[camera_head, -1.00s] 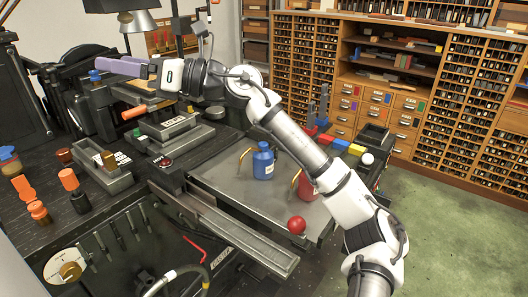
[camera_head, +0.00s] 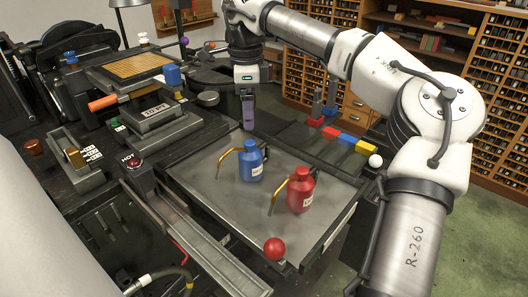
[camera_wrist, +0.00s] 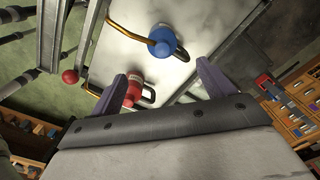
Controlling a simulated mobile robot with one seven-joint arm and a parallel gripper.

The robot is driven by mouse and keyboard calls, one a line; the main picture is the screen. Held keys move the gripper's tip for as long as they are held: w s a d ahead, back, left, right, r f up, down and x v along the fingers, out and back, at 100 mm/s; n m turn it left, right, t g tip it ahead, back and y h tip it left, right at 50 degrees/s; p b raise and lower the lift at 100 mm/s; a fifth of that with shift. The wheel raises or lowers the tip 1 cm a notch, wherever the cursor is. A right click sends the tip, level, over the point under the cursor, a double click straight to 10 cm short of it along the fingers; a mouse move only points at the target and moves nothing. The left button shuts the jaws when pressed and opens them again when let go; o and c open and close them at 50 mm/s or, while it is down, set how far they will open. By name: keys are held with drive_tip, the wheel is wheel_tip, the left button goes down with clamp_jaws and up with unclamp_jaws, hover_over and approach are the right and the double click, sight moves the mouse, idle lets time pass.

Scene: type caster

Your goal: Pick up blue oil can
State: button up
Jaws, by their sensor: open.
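The blue oil can (camera_head: 252,162) stands upright on the grey metal tray (camera_head: 214,197), its brass spout pointing left. In the wrist view the blue can (camera_wrist: 161,40) is seen from above, beyond my fingertips. A red oil can (camera_head: 300,190) stands to its right and nearer; in the wrist view it (camera_wrist: 134,86) shows beside the left finger. My gripper (camera_head: 249,115) points down behind the blue can, above the tray's far edge.
A red ball (camera_head: 274,248) is at the tray's near edge. Coloured blocks (camera_head: 340,138) and a white ball (camera_head: 375,161) lie along the right side. Dark machinery (camera_head: 130,100) fills the left. The tray's left part is bare.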

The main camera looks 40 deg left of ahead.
sight(251, 152)
drive_tip(key=shift+w+f, duration=0.2)
drive_tip(key=shift+f, duration=0.15)
drive_tip(key=f, duration=0.7)
drive_tip(key=shift+s+f+p, duration=0.2)
drive_tip(key=shift+f+p, duration=0.05)
drive_tip(key=shift+p, duration=0.1)
drive_tip(key=shift+w+f+p, duration=0.15)
drive_tip(key=shift+f+p, duration=0.25)
drive_tip(key=shift+f, duration=0.95)
drive_tip(key=shift+w+f+p, duration=0.1)
drive_tip(key=shift+f+p, duration=0.25)
drive_tip(key=shift+f, duration=1)
drive_tip(key=shift+c, duration=0.4)
drive_tip(key=c, duration=1.1)
drive_tip(key=shift+r, duration=0.15)
